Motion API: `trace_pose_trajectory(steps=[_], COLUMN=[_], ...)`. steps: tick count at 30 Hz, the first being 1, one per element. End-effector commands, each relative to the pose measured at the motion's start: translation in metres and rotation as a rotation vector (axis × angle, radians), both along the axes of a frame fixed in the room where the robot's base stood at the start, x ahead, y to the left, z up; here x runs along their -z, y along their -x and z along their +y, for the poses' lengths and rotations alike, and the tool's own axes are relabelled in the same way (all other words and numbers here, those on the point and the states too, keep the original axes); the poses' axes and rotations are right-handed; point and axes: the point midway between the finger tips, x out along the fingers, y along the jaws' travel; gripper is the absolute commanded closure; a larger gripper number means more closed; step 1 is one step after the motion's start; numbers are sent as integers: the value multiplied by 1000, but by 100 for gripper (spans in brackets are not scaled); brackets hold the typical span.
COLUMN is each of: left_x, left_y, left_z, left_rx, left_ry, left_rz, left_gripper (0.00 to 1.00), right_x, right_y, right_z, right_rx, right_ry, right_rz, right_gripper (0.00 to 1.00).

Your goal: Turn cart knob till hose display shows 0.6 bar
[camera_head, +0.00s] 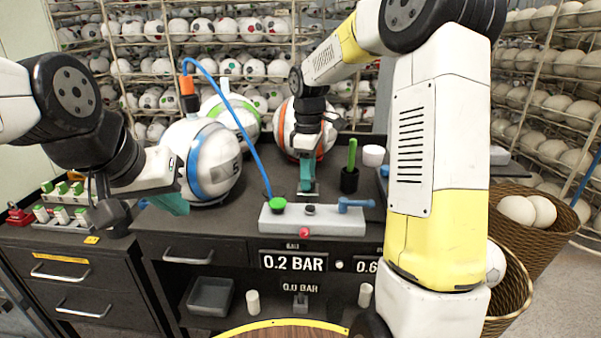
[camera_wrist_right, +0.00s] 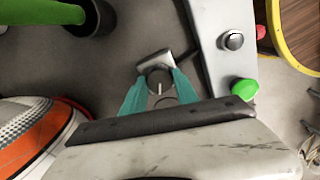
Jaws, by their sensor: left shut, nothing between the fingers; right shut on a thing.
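My right gripper (camera_head: 307,182) is low over the cart top, behind the grey manifold block (camera_head: 325,222). In the right wrist view its teal fingers (camera_wrist_right: 160,92) are shut on a round grey knob (camera_wrist_right: 159,78) with a pale line on its face. A large display (camera_head: 294,262) on the cart front reads 0.2 BAR. The display to its right (camera_head: 367,265) shows 0.6, partly hidden by my right arm. A lower display (camera_head: 300,287) reads 0.0 BAR. My left gripper (camera_head: 176,206) is shut and empty, beside the blue-striped ball (camera_head: 212,165).
A blue hose (camera_head: 243,120) runs from an orange fitting above the blue-striped ball to a green fitting (camera_head: 276,204) on the block. Green-striped (camera_head: 240,118) and orange-striped (camera_head: 290,135) balls stand behind. A black cup (camera_head: 349,181) with a green stick stands right of the right gripper.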

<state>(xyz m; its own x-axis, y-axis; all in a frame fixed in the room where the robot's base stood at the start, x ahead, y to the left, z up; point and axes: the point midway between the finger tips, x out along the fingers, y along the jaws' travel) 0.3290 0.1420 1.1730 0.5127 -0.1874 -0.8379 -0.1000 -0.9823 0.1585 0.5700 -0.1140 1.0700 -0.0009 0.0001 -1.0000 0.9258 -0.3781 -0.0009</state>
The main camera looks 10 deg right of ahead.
Motion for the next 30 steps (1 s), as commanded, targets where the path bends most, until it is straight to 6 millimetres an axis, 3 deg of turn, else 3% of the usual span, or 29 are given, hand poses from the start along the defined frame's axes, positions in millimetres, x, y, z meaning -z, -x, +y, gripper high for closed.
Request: trace_pose_trajectory(steps=[9, 24, 25, 28, 30], left_x=[0, 0, 0, 0, 0], left_y=[0, 0, 0, 0, 0], left_z=[0, 0, 0, 0, 0], left_rx=[0, 0, 0, 0, 0], left_ry=[0, 0, 0, 0, 0], left_rz=[0, 0, 0, 0, 0], left_gripper=[100, 100, 100, 100, 100], right_x=[-1, -2, -2, -1, -1], right_y=[-1, -1, -1, -1, -1], right_z=[0, 0, 0, 0, 0], right_rx=[-105, -122, -122, -122, -122], right_ry=[0, 0, 0, 0, 0], right_rz=[-5, -5, -5, -4, -3], right_gripper=[100, 100, 60, 43, 43])
